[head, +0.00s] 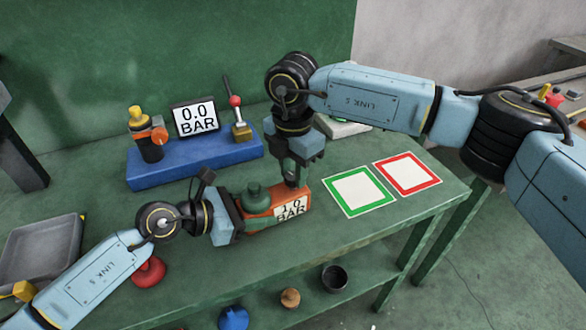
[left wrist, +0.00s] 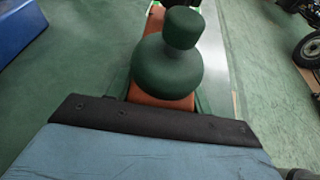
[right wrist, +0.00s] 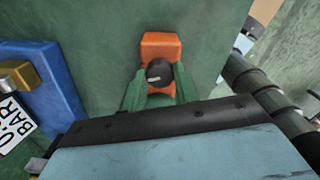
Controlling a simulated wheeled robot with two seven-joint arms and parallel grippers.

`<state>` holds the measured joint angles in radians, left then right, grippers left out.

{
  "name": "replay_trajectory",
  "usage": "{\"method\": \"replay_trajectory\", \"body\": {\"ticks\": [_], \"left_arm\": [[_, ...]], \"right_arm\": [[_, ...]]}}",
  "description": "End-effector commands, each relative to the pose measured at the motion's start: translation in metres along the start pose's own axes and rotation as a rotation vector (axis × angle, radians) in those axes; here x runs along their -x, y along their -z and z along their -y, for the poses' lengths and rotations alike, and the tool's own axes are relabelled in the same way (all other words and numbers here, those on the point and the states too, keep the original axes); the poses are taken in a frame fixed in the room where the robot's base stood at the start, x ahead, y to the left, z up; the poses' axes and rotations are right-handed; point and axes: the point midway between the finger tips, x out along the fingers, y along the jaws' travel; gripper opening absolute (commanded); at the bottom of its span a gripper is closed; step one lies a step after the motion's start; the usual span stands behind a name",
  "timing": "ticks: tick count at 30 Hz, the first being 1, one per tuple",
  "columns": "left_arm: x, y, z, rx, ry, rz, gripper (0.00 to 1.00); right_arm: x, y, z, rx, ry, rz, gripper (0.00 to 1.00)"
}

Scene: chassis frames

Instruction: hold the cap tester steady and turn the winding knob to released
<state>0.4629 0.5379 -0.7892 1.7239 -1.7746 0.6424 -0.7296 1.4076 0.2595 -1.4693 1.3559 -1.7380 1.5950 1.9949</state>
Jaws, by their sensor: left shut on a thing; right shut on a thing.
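The cap tester is an orange block (head: 262,222) with a green rounded cap (head: 255,198) on top and a display reading 1.0 BAR. It lies on the green bench and also shows in the left wrist view (left wrist: 158,98). My left gripper (head: 240,222) is shut on its left end; the cap hides part of the grasp in the left wrist view. My right gripper (head: 294,178) points down over the tester's right end, shut on the black winding knob (right wrist: 159,73). The knob's white mark lies nearly crosswise in the right wrist view.
A blue stand (head: 190,168) behind carries a 0.0 BAR display, a black-and-yellow bottle and a red-balled lever. Green (head: 357,211) and red (head: 433,181) framed white squares lie to the right. A grey tray (head: 38,262) is at left. A lower shelf holds small parts.

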Motion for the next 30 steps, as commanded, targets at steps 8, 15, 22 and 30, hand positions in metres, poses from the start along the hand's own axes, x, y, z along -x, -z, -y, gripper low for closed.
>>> {"method": "replay_trajectory", "body": {"ticks": [8,15,22,30], "left_arm": [[0.0000,0.0001,-0.0004,0.001,-0.001,0.000,0.18],[0.0001,0.0001,-0.0005,0.001,-0.001,-0.001,0.18],[0.0001,0.0003,-0.0006,0.001,-0.001,-0.001,0.18],[0.0002,0.0004,-0.0008,0.001,-0.002,-0.001,0.18]], "right_arm": [[0.0011,0.0008,-0.0003,0.263,-0.001,-0.001,0.07],[0.0013,0.0009,-0.0003,0.491,-0.002,-0.001,0.07],[0.0014,0.0010,-0.0003,0.710,-0.002,-0.001,0.07],[0.0012,0.0012,-0.0002,0.966,-0.002,-0.002,0.07]]}}
